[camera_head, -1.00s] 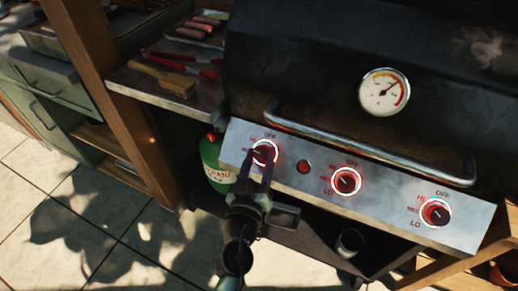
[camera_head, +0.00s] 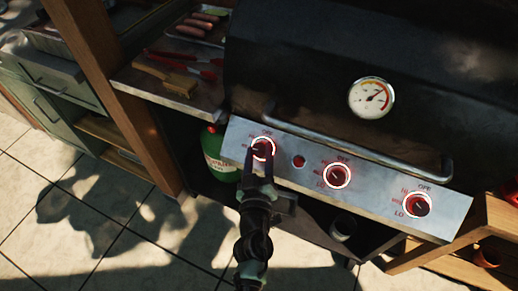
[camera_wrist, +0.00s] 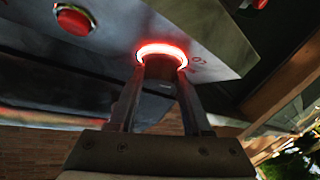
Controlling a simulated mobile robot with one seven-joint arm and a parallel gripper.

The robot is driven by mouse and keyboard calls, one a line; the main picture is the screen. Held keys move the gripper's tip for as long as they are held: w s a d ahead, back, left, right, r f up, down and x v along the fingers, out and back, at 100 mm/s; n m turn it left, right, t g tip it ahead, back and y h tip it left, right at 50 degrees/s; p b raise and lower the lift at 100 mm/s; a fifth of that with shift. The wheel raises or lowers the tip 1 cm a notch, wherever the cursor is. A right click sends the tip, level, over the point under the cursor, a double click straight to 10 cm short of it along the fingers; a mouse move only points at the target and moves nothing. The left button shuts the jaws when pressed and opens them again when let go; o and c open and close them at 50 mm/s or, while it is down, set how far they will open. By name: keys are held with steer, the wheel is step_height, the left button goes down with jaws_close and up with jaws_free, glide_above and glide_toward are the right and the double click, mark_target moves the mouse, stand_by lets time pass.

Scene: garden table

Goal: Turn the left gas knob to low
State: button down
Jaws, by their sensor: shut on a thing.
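The left gas knob (camera_head: 262,149) sits at the left end of the grill's steel control panel, inside a glowing red-white ring. My gripper (camera_head: 259,163) reaches up to it from below, with its fingers on either side of the knob. In the wrist view the knob (camera_wrist: 161,68) is dark and stands between the two fingers (camera_wrist: 160,92), which are shut on it. The fingers hide part of the knob and some of its labels, so I cannot read its setting.
The middle knob (camera_head: 337,176) and right knob (camera_head: 417,205) have lit rings too. A small red button (camera_head: 298,161) lies just right of the left knob. The lid handle (camera_head: 360,148) runs above the panel. A green propane tank (camera_head: 217,155) stands below left.

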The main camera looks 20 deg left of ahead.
steer(key=shift+w+d+r+n+g+y+p, duration=0.1)
steer(key=shift+r+n+g+y+p, duration=0.3)
steer(key=shift+p, duration=0.8)
steer(key=shift+d+f+n+y+p, duration=0.1)
steer(key=shift+n+y+p, duration=0.1)
steer(key=shift+n+p, duration=0.7)
steer(key=n+p, duration=0.1)
steer(key=p, duration=0.2)
steer(key=g+y+p, duration=0.1)
steer(key=p, duration=0.2)
steer(key=shift+r+n+g, duration=0.2)
steer(key=shift+n+g, duration=0.1)
steer(key=shift+n, duration=0.1)
steer(key=n+g+p, duration=0.1)
steer(key=n+y+p, duration=0.1)
steer(key=n+p, duration=0.1)
steer(key=shift+w+d+f+g+p, duration=0.1)
steer(key=shift+d+g+p, duration=0.05)
steer(key=shift+g+p, duration=0.2)
steer(key=shift+f+n+g+y+p, duration=0.15)
steer(key=shift+n+g+y+p, duration=0.25)
steer(key=shift+n+g+p, duration=0.4)
steer(key=shift+f, duration=0.1)
steer(key=shift+c, duration=1.8)
jaws_free()
